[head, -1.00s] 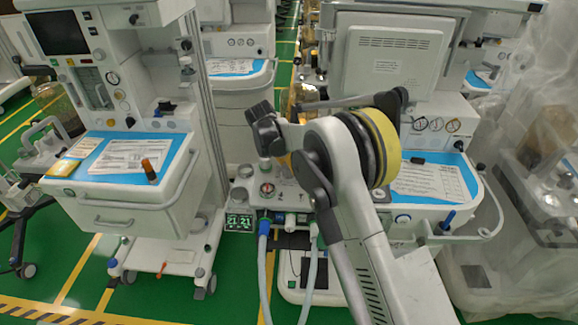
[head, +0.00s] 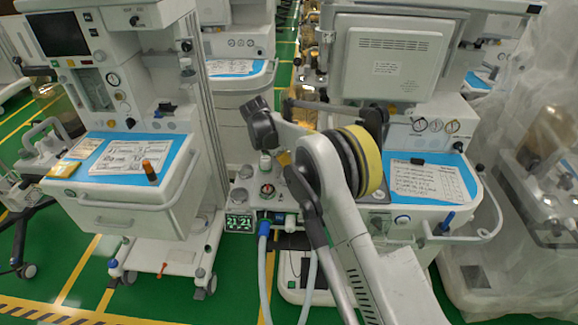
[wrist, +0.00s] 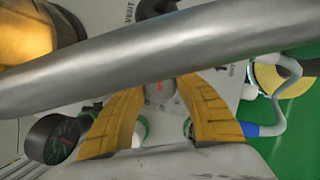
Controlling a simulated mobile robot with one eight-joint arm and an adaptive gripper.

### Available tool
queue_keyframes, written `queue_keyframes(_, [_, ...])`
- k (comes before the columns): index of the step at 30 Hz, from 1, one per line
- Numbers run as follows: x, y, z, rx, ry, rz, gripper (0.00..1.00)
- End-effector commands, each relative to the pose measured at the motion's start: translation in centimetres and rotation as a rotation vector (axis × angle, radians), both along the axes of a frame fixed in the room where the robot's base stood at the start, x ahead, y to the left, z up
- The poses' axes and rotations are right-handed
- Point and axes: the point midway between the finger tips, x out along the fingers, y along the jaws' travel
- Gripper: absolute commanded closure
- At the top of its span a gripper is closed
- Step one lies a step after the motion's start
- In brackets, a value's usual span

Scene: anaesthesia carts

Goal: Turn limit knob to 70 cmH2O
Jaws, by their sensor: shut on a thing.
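In the wrist view, the two yellow fingers of my gripper (wrist: 162,92) reach down toward the absorber panel and close in on a small grey knob with a red mark, which looks like the limit knob (wrist: 159,88). A grey metal tube (wrist: 120,65) crosses in front and hides part of the knob and the fingertips. The knob's scale cannot be read; only bits of panel lettering show. In the head view, my arm covers the gripper and knob.
A display reading 21 21 (head: 239,222) and a blue-ended hose (head: 264,255) sit below the panel. A cart with a drawer (head: 120,212) stands at left. A machine with a grey monitor back (head: 388,65) stands behind my arm. Green floor lies between.

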Motion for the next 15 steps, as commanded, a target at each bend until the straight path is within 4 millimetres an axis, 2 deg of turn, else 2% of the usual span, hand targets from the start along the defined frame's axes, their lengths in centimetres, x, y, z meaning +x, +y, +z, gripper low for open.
queue_keyframes(9, [-0.03,-0.05,-0.08,-0.001,0.003,-0.205,0.91])
queue_keyframes(15, [-0.04,-0.05,-0.08,0.000,0.003,-0.276,0.91])
